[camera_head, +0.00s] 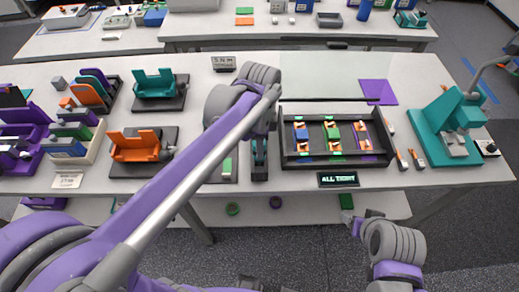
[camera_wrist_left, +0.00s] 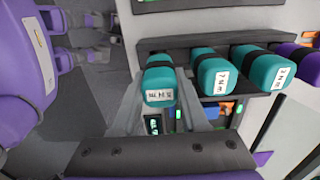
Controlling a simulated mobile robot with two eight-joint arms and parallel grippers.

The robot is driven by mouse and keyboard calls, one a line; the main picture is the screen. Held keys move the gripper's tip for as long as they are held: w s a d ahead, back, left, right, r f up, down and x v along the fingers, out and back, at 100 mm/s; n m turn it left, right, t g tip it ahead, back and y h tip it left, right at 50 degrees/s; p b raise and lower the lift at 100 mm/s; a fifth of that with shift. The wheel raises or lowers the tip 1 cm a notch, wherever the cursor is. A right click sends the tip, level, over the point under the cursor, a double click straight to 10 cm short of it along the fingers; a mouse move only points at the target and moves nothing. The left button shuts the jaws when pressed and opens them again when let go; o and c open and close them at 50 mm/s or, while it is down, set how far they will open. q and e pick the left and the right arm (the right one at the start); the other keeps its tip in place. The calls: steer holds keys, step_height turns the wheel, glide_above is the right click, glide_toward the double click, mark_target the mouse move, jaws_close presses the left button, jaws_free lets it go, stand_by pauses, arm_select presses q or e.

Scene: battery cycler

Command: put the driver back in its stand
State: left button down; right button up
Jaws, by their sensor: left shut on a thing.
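My left gripper (camera_head: 259,168) hangs over the front part of the table, left of the dark tray. In the left wrist view its two fingers (camera_wrist_left: 160,112) are shut on a teal-handled driver (camera_wrist_left: 160,82) with a black band and a white label. A dark stand (camera_wrist_left: 152,44) runs beside the held driver. Two more teal drivers (camera_wrist_left: 210,72) and a purple one (camera_wrist_left: 300,57) sit in a row in it. I cannot tell whether the held driver touches the stand. My arm hides much of this area in the head view. My right gripper (camera_head: 361,217) is low at the front right, its fingers unclear.
A dark tray (camera_head: 285,150) holds several coloured pieces, with a display reading "ALL TIGHT" (camera_head: 338,179) in front. A teal press-like machine (camera_head: 446,115) stands at the right. Teal (camera_head: 154,83) and orange (camera_head: 136,147) holders stand at the left. A purple sheet (camera_head: 378,91) lies behind the tray.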

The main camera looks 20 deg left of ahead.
arm_select(q)
steer(key=shift+s+f, duration=0.1)
steer(key=shift+f, duration=0.55)
steer(key=shift+s+r, duration=0.1)
steer(key=shift+r, duration=0.1)
steer(key=c, duration=0.9)
jaws_free()
steer(key=shift+w+f, duration=0.2)
steer(key=o, duration=0.5)
steer(key=shift+s+r, duration=0.1)
steer(key=shift+c, duration=0.2)
arm_select(e)
steer(key=shift+s+f, duration=0.35)
steer(key=shift+f, duration=0.1)
